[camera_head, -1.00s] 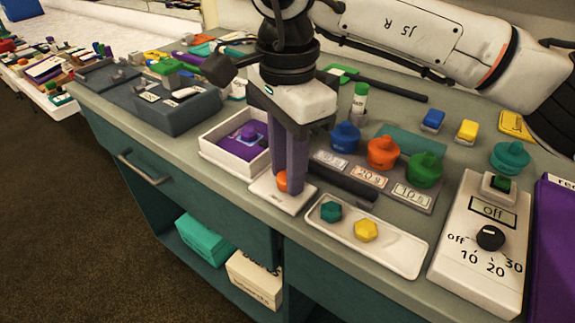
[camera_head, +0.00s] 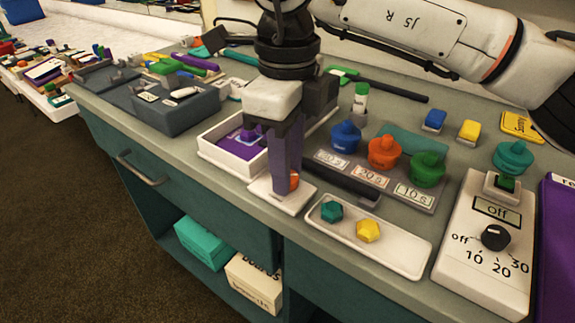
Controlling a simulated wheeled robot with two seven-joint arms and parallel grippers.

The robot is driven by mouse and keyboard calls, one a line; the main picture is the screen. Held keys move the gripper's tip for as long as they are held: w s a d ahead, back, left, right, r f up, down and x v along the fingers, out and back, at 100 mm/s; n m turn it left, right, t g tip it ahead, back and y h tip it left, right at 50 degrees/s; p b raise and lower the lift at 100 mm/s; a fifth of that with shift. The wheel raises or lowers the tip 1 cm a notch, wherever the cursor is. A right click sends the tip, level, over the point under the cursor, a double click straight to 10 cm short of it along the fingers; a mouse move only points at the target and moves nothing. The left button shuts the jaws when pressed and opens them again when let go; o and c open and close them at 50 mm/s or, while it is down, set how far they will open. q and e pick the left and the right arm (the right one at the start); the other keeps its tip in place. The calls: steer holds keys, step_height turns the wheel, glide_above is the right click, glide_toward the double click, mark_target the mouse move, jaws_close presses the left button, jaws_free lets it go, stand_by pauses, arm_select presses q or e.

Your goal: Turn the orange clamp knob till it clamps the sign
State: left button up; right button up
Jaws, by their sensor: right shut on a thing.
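The orange clamp knob (camera_head: 294,182) sits on a small white base (camera_head: 289,205) near the front edge of the worktop, mostly hidden by gripper fingers. My right gripper (camera_head: 287,183) points down over it with purplish fingers, shut on the knob. A dark part of the gripper hides what rises behind the knob, so I cannot tell how the clamp meets a sign. A yellow lettered sign (camera_head: 518,126) lies at the back right, apart from the gripper. My left gripper is not in view.
A white tray (camera_head: 398,262) with two hexagonal pieces lies close on the right. A white box with purple inside (camera_head: 205,150) is close on the left. Blue, orange and green knobbed pieces (camera_head: 384,152) stand behind. A white timer box (camera_head: 470,262) stands at far right.

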steer(key=m, duration=0.5)
steer(key=shift+b, duration=0.35)
steer(key=shift+m, duration=0.3)
steer(key=o, duration=1.1)
steer(key=shift+c, duration=0.2)
step_height(320, 180, up, 10)
steer(key=p, duration=0.1)
steer(key=shift+r, duration=0.2)
